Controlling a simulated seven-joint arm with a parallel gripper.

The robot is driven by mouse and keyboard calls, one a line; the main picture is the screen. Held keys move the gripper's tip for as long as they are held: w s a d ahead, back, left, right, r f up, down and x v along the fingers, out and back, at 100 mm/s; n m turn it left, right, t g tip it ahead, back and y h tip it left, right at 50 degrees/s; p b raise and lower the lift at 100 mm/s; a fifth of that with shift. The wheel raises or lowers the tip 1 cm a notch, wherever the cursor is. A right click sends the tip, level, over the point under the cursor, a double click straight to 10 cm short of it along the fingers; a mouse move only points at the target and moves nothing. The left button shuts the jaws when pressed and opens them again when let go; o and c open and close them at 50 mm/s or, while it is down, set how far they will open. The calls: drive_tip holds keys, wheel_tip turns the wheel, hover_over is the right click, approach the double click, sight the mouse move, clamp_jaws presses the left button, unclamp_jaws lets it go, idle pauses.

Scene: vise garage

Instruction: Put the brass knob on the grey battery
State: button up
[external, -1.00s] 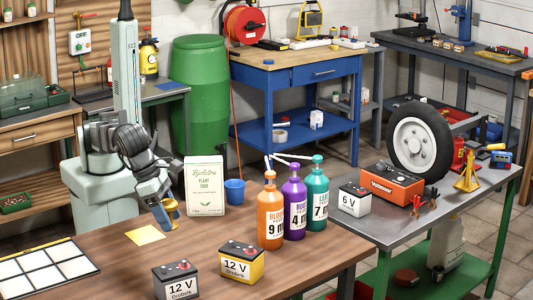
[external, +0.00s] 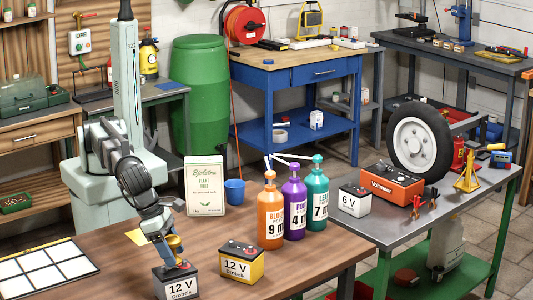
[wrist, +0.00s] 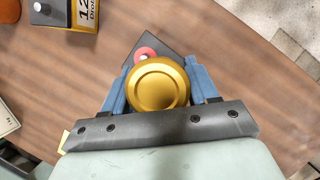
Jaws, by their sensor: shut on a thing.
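The brass knob (external: 174,243) is round and gold, held between the blue fingers of my gripper (external: 168,253). In the wrist view the knob (wrist: 157,84) sits between both fingers (wrist: 160,92) and faces the camera. I cannot tell whether the knob touches the battery top.
A yellow 12 V battery (external: 242,264) stands close to the right. Orange (external: 270,215), purple (external: 294,208) and teal (external: 317,205) bottles stand further back. A plant food box (external: 205,187) and blue cup (external: 235,191) are behind. A white-squared panel (external: 45,266) lies at left.

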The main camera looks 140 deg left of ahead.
drive_tip(key=shift+f, duration=0.55)
drive_tip(key=o, duration=1.2)
drive_tip(key=shift+r, duration=0.25)
drive_tip(key=v, duration=1.2)
drive_tip(key=shift+w+r, duration=0.1)
drive_tip(key=shift+r, duration=0.3)
